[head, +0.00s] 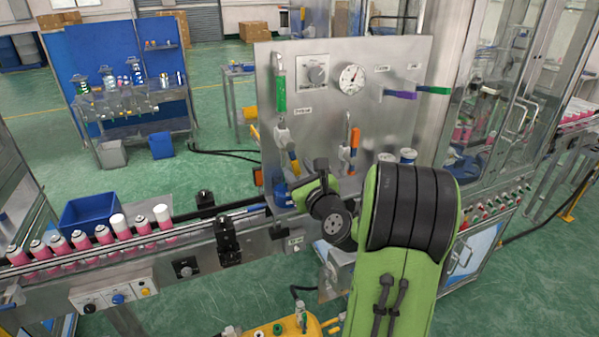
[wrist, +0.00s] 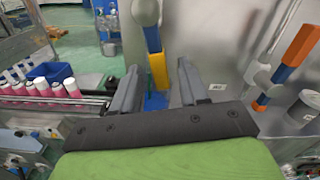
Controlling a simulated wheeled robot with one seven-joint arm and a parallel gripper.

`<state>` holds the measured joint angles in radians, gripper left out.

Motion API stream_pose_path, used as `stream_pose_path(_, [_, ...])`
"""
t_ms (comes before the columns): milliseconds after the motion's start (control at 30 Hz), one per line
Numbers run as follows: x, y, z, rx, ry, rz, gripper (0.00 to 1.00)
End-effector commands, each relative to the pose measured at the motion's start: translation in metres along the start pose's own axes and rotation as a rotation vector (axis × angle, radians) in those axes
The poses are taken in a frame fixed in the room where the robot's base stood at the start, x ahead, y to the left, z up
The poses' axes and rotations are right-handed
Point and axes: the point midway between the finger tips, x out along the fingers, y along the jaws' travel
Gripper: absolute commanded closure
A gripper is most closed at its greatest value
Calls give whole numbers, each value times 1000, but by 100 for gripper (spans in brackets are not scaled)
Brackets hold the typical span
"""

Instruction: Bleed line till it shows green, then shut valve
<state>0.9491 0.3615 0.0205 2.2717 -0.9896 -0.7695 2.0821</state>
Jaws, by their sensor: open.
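Below the tube is a grey valve (head: 282,136) with a blue and yellow handle (head: 293,160) pointing down. In the wrist view this handle (wrist: 158,70) lies between the fingers of my open gripper (wrist: 157,90), with visible gaps on both sides. A second valve with an orange handle (head: 354,140) is to the right. I cannot read the gauge. My arm hides part of the panel's lower edge.
Purple (head: 400,95) and green (head: 434,90) bars stick out at the panel's right. A conveyor with several pink cans (head: 103,235) and a blue bin (head: 88,213) runs at left. A glass-doored cabinet (head: 500,100) stands at right. A yellow unit (head: 290,327) is below.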

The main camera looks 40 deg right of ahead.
Motion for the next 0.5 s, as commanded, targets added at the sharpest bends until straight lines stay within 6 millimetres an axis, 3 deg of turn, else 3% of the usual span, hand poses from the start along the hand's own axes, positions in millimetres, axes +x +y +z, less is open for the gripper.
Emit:
stream_pose_path(167, [-13,-1,-2,-2,0,-4,56])
stream_pose_path(500, [-106,0,-7,-3,-2,-10,56])
